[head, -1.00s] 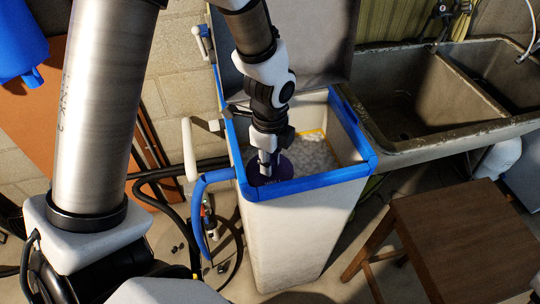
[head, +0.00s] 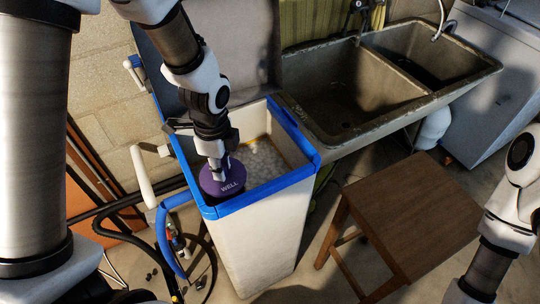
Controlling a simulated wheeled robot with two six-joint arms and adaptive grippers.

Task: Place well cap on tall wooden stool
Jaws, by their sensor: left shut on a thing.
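The well cap (head: 224,180) is a purple disc marked "WELL". My left gripper (head: 219,170) is shut on it from above and holds it at the top of the open white softener tank (head: 262,230), just inside or over its blue front rim. I cannot tell whether the cap touches the rim. The tall wooden stool (head: 410,212) stands to the right of the tank, and its flat square brown top is bare. My right arm comes in at the right edge, but its gripper is out of the picture.
White salt lies inside the tank, and its lid stands open behind. A stone double sink (head: 345,100) is behind the stool. A blue hose (head: 162,240) and black hoses (head: 115,212) run left of the tank. A gap separates tank and stool.

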